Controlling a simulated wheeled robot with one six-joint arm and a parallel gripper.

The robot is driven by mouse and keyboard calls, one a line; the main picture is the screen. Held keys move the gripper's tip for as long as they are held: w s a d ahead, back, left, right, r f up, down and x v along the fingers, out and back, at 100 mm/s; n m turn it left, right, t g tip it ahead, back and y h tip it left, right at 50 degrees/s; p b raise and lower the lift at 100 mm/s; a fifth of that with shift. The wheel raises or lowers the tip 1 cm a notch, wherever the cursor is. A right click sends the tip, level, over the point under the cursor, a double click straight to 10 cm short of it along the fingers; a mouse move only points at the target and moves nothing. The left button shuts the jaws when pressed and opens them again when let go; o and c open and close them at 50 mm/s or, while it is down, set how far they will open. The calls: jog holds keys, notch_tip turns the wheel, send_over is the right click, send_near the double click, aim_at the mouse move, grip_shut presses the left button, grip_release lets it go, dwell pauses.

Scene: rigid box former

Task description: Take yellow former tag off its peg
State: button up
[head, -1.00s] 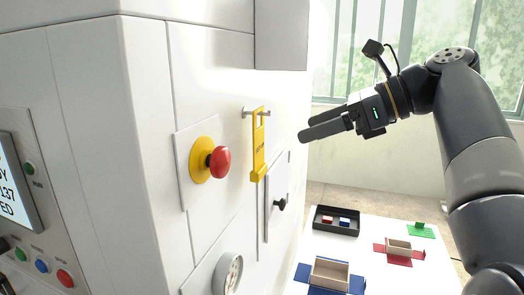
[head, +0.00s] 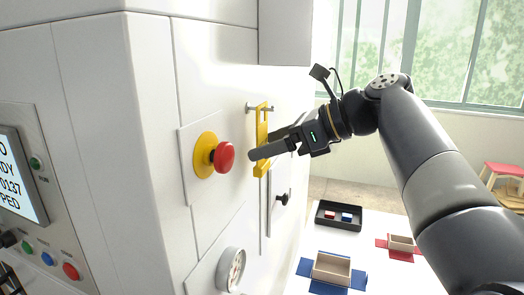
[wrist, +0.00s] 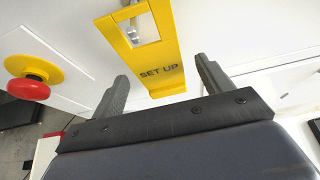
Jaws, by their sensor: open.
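The yellow former tag (head: 262,124) hangs on a metal peg (head: 260,107) on the white machine's side wall. In the wrist view the tag (wrist: 160,72) shows the words "SET UP", and the peg (wrist: 133,36) shows through its window. My gripper (head: 266,143) is open at the tag's lower half and covers part of it in the head view. In the wrist view its two fingers (wrist: 160,88) stand one on each side of the tag's lower end, with gaps visible. I cannot tell whether either finger touches it.
A red emergency button on a yellow base (head: 222,156) sticks out just left of my gripper. A black knob (head: 284,199) and a round gauge (head: 230,270) sit lower on the wall. A white table below holds a black tray (head: 340,228) and a box on blue card (head: 331,268).

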jog(key=shift+c, duration=0.3)
jog(key=c, duration=1)
